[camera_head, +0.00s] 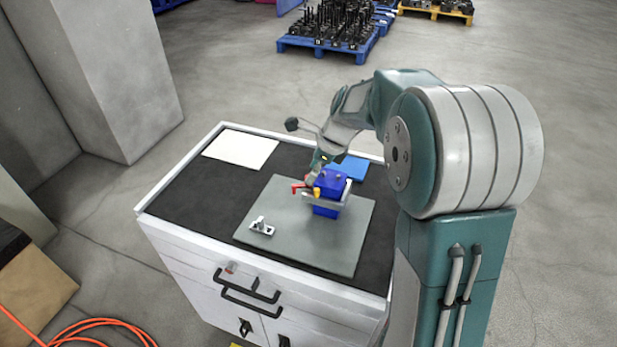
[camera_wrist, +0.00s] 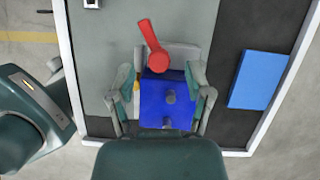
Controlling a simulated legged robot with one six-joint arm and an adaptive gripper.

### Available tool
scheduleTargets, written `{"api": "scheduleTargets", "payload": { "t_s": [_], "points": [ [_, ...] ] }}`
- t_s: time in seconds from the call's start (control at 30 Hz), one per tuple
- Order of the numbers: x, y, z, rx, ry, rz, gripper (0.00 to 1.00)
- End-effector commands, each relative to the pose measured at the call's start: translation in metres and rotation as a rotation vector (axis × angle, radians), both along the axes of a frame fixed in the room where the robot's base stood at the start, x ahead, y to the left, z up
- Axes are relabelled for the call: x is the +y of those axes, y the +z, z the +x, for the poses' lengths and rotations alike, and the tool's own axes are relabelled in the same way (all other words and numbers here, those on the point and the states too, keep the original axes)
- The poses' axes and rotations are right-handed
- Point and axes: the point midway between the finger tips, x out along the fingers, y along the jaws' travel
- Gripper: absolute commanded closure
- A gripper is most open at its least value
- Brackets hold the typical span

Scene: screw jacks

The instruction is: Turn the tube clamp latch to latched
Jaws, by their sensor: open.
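The tube clamp is a blue block (camera_head: 331,182) with a pale metal bracket around it, standing on the grey plate. Its red latch lever (camera_head: 298,187) sticks out to the left. In the wrist view the blue block (camera_wrist: 166,104) has two dark studs, and the red lever (camera_wrist: 151,38) points up and slightly left from a round red hub. My gripper (camera_wrist: 162,86) is open, its fingers on either side of the blue block; I cannot tell whether they touch it. In the head view my gripper (camera_head: 318,170) is small and just above the clamp. A yellow part (camera_head: 317,192) shows beside it.
The grey plate (camera_head: 285,245) lies on the dark top of a white cabinet (camera_head: 180,240). A small silver fitting (camera_head: 262,226) stands on the plate's left part. A white sheet (camera_head: 240,149) and a blue pad (camera_head: 352,168) lie behind. An orange hose (camera_head: 95,322) is on the floor.

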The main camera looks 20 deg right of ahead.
Motion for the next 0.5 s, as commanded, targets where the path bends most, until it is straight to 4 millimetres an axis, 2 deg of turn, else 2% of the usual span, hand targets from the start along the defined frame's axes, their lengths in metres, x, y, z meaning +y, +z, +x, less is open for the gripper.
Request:
{"api": "scheduleTargets", "payload": {
  "t_s": [0.03, 0.2, 0.5],
  "points": [
    [0.003, -0.008, 0.001, 0.003, 0.001, 0.000, 0.35],
    [0.009, -0.023, 0.004, 0.001, -0.001, 0.001, 0.35],
    [0.010, -0.027, 0.005, -0.001, 0.000, 0.000, 0.35]
  ]
}}
